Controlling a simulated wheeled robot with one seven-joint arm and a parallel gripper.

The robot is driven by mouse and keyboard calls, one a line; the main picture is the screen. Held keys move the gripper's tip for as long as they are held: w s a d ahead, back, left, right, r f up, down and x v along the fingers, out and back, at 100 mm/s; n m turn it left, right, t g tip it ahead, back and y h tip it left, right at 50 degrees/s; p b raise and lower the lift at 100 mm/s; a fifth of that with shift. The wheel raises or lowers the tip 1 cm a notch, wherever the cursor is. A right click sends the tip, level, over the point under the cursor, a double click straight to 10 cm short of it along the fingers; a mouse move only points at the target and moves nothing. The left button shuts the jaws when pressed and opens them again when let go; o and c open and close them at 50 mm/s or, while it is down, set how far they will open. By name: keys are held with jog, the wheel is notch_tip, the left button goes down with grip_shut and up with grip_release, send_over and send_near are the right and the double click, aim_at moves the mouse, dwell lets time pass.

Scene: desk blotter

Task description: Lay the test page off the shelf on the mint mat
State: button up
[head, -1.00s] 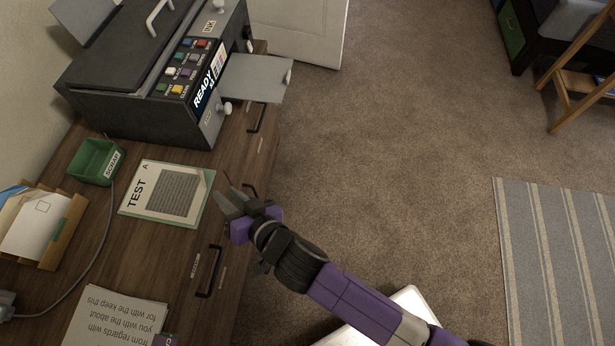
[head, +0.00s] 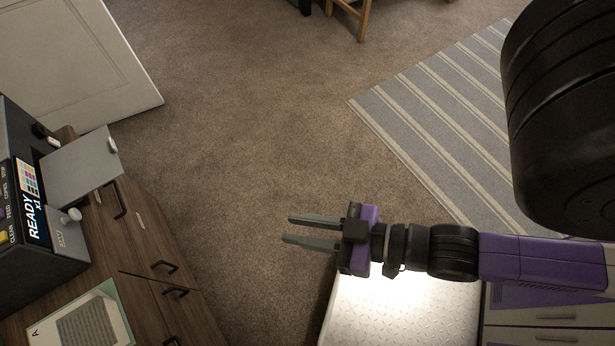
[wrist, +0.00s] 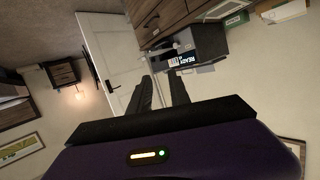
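The test page (head: 88,322), marked A with a grey block of print, lies flat on the mint mat (head: 110,286) on the desk at the lower left of the head view. The mat's pale green edge shows along the page's top and right sides; the rest is cut off by the frame. The printer's grey shelf (head: 80,168) is bare. My gripper (head: 288,229) is open with nothing between its fingers. It hangs over the floor, well right of the desk and apart from the page. Its spread fingers also show in the wrist view (wrist: 160,85).
The dark printer (head: 25,215) stands on the wooden desk (head: 125,235) at the left, its display reading READY x1. A white door (head: 70,60) is at the upper left. Carpet lies open between desk and striped rug (head: 430,110).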

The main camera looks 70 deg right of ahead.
jog(key=shift+h, duration=0.5)
jog(key=s+r, duration=0.1)
jog(key=s+d+r, duration=0.1)
jog(key=s+r, duration=0.1)
jog(key=r, duration=0.1)
jog(key=shift+d, duration=0.3)
dwell(0.5)
